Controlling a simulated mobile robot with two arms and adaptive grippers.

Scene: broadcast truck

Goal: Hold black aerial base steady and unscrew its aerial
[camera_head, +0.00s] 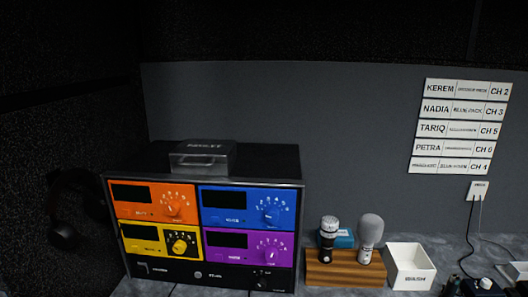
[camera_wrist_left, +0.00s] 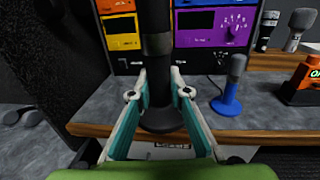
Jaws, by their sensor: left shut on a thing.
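The black aerial base (camera_wrist_left: 163,118) stands upright at the front of the desk in the left wrist view, with a wide round foot. A dark upright shaft (camera_wrist_left: 155,18) rises from it and runs out of the top of the picture, with a greyish collar (camera_wrist_left: 157,44) between them. My left gripper (camera_wrist_left: 160,82) has its teal fingers on both sides of the black base and is shut on it. The fingers hide part of its sides. Neither gripper shows in the head view, and my right gripper is in no view.
A blue-based stand (camera_wrist_left: 228,103) with a grey top is right of the black base. An orange box (camera_wrist_left: 302,82) is farther right. Behind is the coloured rack (camera_head: 200,272). Microphones sit in a wooden block (camera_head: 345,271) beside a white bin (camera_head: 410,268). The desk's wooden edge (camera_wrist_left: 250,136) is close.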

